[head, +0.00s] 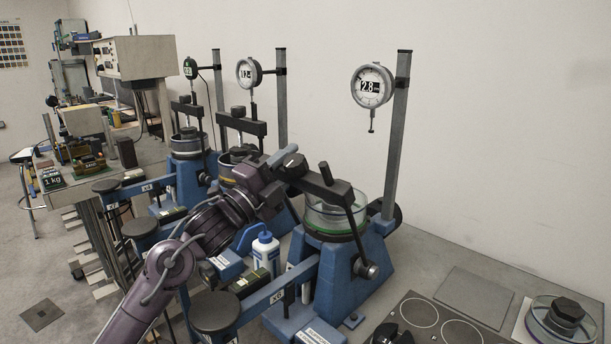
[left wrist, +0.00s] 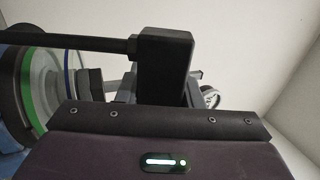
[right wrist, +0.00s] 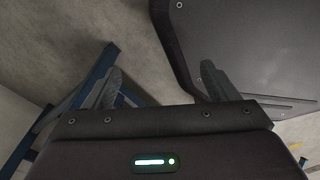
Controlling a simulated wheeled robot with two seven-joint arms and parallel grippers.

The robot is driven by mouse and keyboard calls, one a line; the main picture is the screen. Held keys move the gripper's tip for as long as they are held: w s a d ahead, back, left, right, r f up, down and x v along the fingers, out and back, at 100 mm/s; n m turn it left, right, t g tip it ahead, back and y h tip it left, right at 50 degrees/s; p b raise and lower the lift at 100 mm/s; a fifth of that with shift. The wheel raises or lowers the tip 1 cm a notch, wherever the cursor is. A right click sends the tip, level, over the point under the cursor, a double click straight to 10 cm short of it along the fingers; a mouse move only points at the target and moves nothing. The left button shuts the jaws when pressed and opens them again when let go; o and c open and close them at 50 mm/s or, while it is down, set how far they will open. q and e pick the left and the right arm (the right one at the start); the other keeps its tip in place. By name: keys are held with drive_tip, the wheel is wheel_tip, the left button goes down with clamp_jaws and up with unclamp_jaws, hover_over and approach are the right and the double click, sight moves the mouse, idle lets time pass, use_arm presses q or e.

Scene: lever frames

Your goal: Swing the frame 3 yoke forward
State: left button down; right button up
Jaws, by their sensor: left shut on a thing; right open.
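The nearest lever frame (head: 340,285), blue, has a black yoke (head: 338,190) across the top of its clear, green-banded cell (head: 333,220). Its label is too small to read surely. The yoke leans off the line of the dial stem. My left gripper (head: 288,166) is shut on the yoke's crossbar near its left end. In the left wrist view the black crossbar block (left wrist: 165,65) stands between the fingers, with a side rod running left past the cell. My right gripper (right wrist: 165,85) is open and empty over the floor, beside a dark panel edge.
A dial gauge (head: 372,86) hangs on a post above the nearest cell, clear of the yoke. Two similar frames stand behind, with yokes over their cells. A white bottle (head: 265,252) stands beside the arm. A grey plate (head: 474,296) and another cell (head: 562,320) lie right.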

sight(277, 175)
use_arm(q)
drive_tip(key=shift+s+a+f+b, duration=0.7)
drive_tip(key=shift+f+b, duration=0.1)
drive_tip(key=shift+b, duration=0.1)
drive_tip(key=shift+s+a+t+h+b, duration=0.35)
drive_tip(key=shift+t+h+b, duration=0.05)
drive_tip(key=shift+b, duration=0.15)
drive_tip(key=shift+a, duration=0.1)
drive_tip(key=shift+s+a, duration=0.1)
